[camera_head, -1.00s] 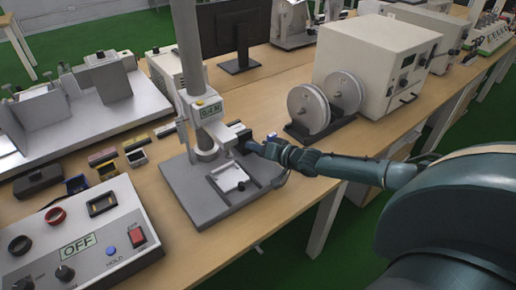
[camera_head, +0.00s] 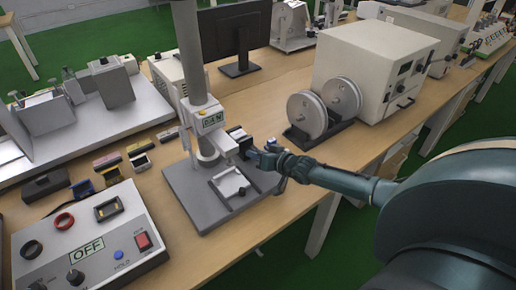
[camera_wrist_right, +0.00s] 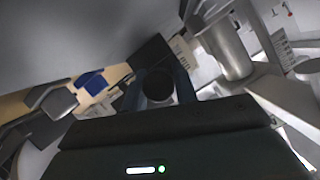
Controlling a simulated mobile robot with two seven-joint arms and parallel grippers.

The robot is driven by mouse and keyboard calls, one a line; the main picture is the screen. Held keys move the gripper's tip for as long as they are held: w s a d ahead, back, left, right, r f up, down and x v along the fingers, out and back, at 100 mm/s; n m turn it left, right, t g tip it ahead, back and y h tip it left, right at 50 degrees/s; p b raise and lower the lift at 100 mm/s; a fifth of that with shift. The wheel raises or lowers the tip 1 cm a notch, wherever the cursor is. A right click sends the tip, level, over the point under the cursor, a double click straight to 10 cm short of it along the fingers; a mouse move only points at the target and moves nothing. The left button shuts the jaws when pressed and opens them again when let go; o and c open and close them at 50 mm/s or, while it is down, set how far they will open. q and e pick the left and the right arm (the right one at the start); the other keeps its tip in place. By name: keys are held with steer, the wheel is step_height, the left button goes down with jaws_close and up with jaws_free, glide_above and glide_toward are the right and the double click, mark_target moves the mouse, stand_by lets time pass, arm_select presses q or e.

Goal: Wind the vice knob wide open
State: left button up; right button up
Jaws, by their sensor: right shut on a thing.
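In the right wrist view, my right gripper (camera_wrist_right: 158,92) is shut on a round dark knob (camera_wrist_right: 158,86). I cannot tell which part that knob belongs to. My left gripper is out of view.
A control box (camera_head: 90,243) reading OFF stands at the front left. Small coloured blocks (camera_head: 107,162) lie behind it. A machine with two grey discs (camera_head: 307,114) stands right of the stand. Bare wooden bench (camera_head: 285,215) lies at the front right.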

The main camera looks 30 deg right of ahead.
steer(key=shift+r+n+h+p, duration=0.2)
steer(key=shift+n+h+p, duration=0.2)
steer(key=shift+n+p, duration=0.35)
steer(key=shift+a+f+n+h+p, duration=0.1)
steer(key=shift+n+h+p, duration=0.45)
steer(key=shift+p, duration=0.1)
steer(key=shift+f+n+h, duration=0.15)
steer(key=shift+n+h, duration=0.4)
steer(key=shift+n, duration=0.35)
steer(key=shift+f+n+t+h, duration=0.15)
steer(key=shift+n+t+h, duration=0.15)
steer(key=shift+n+h, duration=0.5)
steer(key=shift+n+h+b, duration=0.3)
steer(key=shift+n+b, duration=0.7)
steer(key=shift+n, duration=0.1)
steer(key=shift+n+t+h+b, duration=0.3)
steer(key=shift+n+h+b, duration=0.2)
steer(key=shift+n+b, duration=0.3)
arm_select(q)
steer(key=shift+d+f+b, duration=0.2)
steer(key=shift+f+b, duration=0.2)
steer(key=shift+b, duration=0.2)
arm_select(e)
steer(key=shift+n, duration=0.4)
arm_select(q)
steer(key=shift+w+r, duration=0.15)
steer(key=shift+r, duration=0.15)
arm_select(e)
steer(key=shift+r, duration=0.2)
